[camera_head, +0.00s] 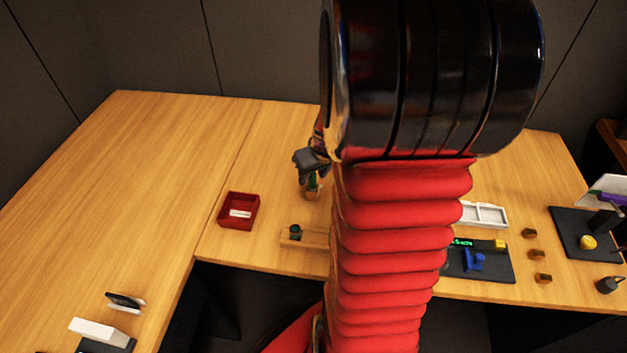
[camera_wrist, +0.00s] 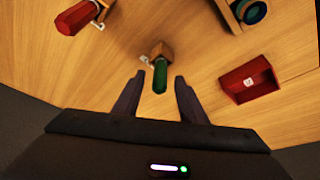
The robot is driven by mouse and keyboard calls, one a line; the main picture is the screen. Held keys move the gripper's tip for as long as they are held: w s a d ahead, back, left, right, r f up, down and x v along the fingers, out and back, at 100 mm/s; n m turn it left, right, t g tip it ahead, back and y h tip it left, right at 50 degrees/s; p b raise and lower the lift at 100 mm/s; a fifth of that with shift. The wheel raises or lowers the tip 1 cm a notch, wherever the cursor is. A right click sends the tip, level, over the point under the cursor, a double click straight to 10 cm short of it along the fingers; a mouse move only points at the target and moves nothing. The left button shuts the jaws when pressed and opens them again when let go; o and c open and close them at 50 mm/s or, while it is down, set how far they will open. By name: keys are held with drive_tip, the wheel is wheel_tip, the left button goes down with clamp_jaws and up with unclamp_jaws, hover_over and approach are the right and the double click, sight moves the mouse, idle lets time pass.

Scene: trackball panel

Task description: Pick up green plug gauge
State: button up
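The green plug gauge (camera_wrist: 160,76) shows in the wrist view, with its green handle toward me and its far end at a small wooden block. It also shows in part in the head view (camera_head: 313,181), just below my gripper (camera_head: 311,163). In the wrist view my gripper (camera_wrist: 159,80) is open, with one dark finger on each side of the green handle. I cannot tell whether the fingers touch it. My arm hides part of the bench in the head view.
A red tray (camera_wrist: 249,80) with a white label stands to the right in the wrist view; it also shows in the head view (camera_head: 239,212). A red plug gauge (camera_wrist: 76,18) lies upper left. A wooden holder with a dark green ring (camera_head: 295,232) is near the front edge.

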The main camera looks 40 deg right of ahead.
drive_tip(key=shift+x, duration=0.9)
drive_tip(key=shift+c, duration=0.5)
clamp_jaws()
